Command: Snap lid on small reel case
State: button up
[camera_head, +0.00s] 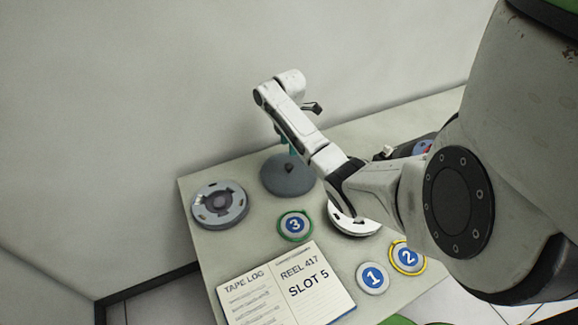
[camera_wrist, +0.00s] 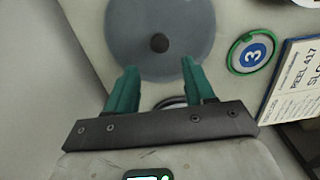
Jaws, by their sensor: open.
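A round blue-grey disc (camera_head: 284,186) with a dark centre knob lies near the back of the table. It looks like a lid, but I cannot tell if a case is beneath it. In the wrist view the disc (camera_wrist: 190,52) and its knob (camera_wrist: 159,43) sit just beyond my fingertips. My gripper (camera_wrist: 158,68) is open and empty, its teal fingers apart, with the knob lined up between them but not gripped. In the head view my gripper (camera_head: 287,143) is above the disc, partly hidden by my arm.
A grey reel (camera_head: 220,204) lies at left. A pale round item (camera_head: 352,222) is partly hidden by my arm. Numbered discs 1 (camera_head: 372,278), 2 (camera_head: 407,256) and 3 (camera_head: 295,225) lie near an open log book (camera_head: 285,287). A wall stands behind the table.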

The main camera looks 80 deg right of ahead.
aim_at(289, 165)
notch_tip(289, 165, down, 6)
jog(key=b, duration=0.4)
jog(key=shift+b, duration=0.35)
jog(key=shift+f+b, duration=1.05)
jog(key=shift+f, duration=0.95)
jog(key=shift+c, duration=0.3)
jog(key=c, duration=0.7)
jog(key=shift+r+p, duration=3.55)
jog(key=shift+r, duration=0.05)
jog(key=shift+c, duration=0.2)
jog(key=shift+w, duration=0.15)
